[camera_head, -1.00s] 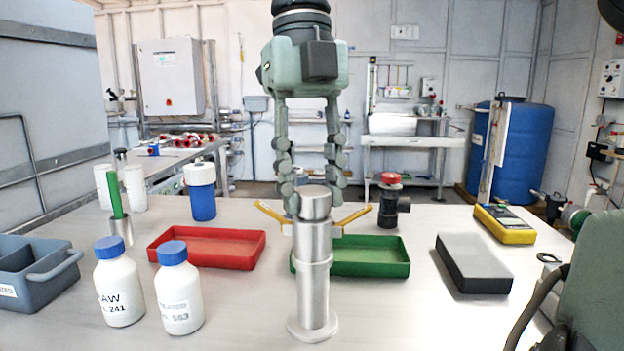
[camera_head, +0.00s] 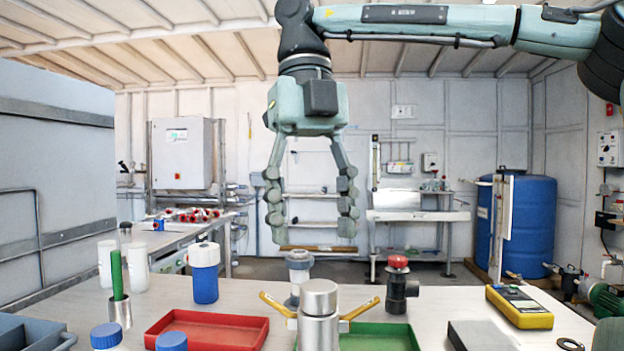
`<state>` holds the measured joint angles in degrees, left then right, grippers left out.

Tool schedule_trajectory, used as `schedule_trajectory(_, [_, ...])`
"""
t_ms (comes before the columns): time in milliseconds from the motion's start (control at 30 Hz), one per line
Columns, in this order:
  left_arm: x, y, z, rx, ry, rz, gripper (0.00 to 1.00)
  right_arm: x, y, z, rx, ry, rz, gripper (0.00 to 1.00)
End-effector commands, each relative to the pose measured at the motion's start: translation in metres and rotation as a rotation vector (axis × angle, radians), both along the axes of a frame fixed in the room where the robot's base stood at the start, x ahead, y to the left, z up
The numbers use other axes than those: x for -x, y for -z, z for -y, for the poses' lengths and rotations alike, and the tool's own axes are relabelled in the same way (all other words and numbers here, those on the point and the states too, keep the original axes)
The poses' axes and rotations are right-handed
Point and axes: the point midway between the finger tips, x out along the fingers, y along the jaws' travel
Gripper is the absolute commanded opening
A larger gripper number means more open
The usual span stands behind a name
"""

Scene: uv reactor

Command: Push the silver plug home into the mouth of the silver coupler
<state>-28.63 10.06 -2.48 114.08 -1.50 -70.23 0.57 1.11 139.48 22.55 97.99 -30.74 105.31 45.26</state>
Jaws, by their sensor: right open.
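The silver plug (camera_head: 319,297) stands upright at the top of the silver coupler (camera_head: 318,333), in line with it. Its rounded top shows above the coupler; how deep it sits inside cannot be told. The coupler's lower part is cut off by the bottom edge of the view. My right gripper (camera_head: 313,232) points down, open and empty, clear above the plug with its fingers spread apart. My left gripper is not in view.
Yellow handles (camera_head: 360,308) stick out on both sides behind the coupler. A red tray (camera_head: 207,332) lies left, a green tray (camera_head: 385,338) right. A grey fitting (camera_head: 299,268) and a red-capped valve (camera_head: 398,285) stand behind. A yellow meter (camera_head: 519,306) lies at right.

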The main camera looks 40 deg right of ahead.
Motion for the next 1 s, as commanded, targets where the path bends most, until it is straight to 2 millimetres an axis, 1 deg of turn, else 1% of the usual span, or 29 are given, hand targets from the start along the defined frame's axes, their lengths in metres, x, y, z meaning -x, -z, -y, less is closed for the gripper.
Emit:
schedule_trajectory(33, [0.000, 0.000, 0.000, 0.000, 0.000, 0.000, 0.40, -0.002, -0.011, 0.000, 0.001, 0.001, 0.003, 0.58])
schedule_trajectory(100, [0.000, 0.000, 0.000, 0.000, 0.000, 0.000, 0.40, -0.004, -0.024, 0.001, 0.000, 0.001, 0.003, 0.58])
schedule_trajectory(200, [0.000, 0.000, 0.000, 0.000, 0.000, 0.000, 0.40, -0.006, -0.039, 0.002, 0.001, 0.000, 0.002, 0.58])
schedule_trajectory(333, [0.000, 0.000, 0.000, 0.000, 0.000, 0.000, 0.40, -0.007, -0.050, 0.002, 0.000, 0.000, 0.000, 0.58])
schedule_trajectory(500, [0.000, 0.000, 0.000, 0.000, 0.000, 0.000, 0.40, -0.007, -0.054, 0.003, -0.001, -0.002, -0.001, 0.58])
schedule_trajectory(1000, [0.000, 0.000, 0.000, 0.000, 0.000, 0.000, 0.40, -0.007, -0.054, 0.003, 0.000, -0.001, 0.000, 0.58])
